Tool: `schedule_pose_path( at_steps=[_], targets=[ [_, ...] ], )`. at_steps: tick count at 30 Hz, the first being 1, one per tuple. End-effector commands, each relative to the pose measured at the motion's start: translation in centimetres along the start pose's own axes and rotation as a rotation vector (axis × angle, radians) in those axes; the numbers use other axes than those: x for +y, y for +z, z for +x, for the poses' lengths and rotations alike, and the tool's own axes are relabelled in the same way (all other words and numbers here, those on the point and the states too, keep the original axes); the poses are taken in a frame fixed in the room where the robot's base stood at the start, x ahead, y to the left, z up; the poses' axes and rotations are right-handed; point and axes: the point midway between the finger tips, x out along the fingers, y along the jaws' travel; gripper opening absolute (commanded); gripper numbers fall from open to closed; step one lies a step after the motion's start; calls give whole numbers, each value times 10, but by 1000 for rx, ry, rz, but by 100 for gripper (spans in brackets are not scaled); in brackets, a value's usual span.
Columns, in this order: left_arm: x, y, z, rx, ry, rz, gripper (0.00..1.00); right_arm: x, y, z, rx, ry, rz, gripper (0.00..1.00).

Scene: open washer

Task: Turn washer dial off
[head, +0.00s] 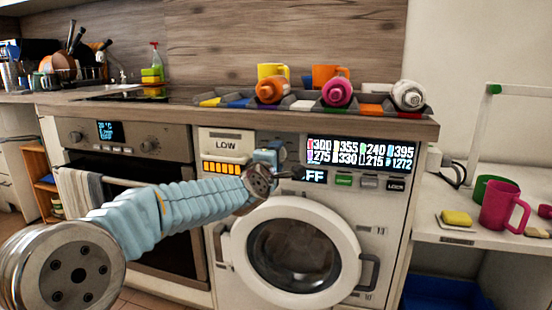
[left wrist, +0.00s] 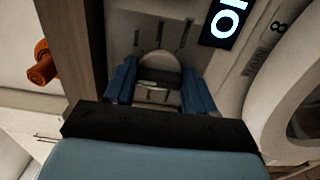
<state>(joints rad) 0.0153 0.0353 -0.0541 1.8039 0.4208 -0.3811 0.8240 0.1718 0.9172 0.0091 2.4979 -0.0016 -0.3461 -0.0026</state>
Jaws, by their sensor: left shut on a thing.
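The washer (head: 300,215) stands under the counter with its round door closed. In the left wrist view, the round grey dial (left wrist: 160,68) sits on the control panel between the blue fingers of my left gripper (left wrist: 158,88). The fingers are shut on the dial's sides. In the head view, my left gripper (head: 268,158) is at the panel and hides the dial. The status display (head: 314,176) shows "FF", its left part covered by the gripper; an "O" shows on the display in the left wrist view (left wrist: 226,20). My right gripper is not in view.
An oven (head: 130,145) with a hanging towel is left of the washer. Bottles lie in a tray (head: 300,102) on the counter above, with mugs behind. A white side table (head: 480,235) with a pink mug (head: 502,206) and sponges stands at right.

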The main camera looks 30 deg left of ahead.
Motion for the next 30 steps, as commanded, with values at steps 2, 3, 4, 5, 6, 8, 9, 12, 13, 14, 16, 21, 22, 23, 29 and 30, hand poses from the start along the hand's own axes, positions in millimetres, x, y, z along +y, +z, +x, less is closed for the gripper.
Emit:
schedule_pose_path(
  at_steps=[2, 3, 4, 5, 6, 8, 9, 12, 13, 14, 16, 21, 22, 23, 29, 30],
  targets=[
    [-2, 2, 0, -4, -5, 0, 25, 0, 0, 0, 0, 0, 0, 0],
    [-2, 2, 0, -4, -5, 0, 25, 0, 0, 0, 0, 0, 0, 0],
    [-3, 2, 0, -4, -6, -1, 25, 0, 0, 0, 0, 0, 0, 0],
    [-3, 2, 0, -4, -6, -1, 25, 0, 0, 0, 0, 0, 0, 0],
    [-3, 2, 0, -4, -6, -1, 60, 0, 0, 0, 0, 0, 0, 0],
    [-2, 2, 0, -4, -5, -1, 69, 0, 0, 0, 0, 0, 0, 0],
    [-2, 1, 0, -3, -5, -1, 75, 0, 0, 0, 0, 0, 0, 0],
    [-2, 1, 0, -2, -4, -1, 79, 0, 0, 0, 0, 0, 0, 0],
    [-1, 1, 0, -2, -3, -1, 79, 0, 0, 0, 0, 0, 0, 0],
    [-1, 1, 0, -2, -3, -1, 79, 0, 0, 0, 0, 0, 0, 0],
    [-1, 1, 0, -2, -2, -1, 79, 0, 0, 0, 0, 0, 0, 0],
    [0, 0, -7, -1, -1, -2, 79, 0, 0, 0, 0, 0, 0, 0],
    [0, 0, -11, -1, 0, -2, 79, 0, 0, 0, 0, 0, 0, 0],
    [0, 0, -15, -2, -1, -2, 79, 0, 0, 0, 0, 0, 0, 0],
    [1, 0, -62, -2, 1, -2, 79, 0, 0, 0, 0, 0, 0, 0],
    [1, 0, -72, -2, 0, -3, 79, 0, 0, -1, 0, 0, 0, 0]
  ],
)
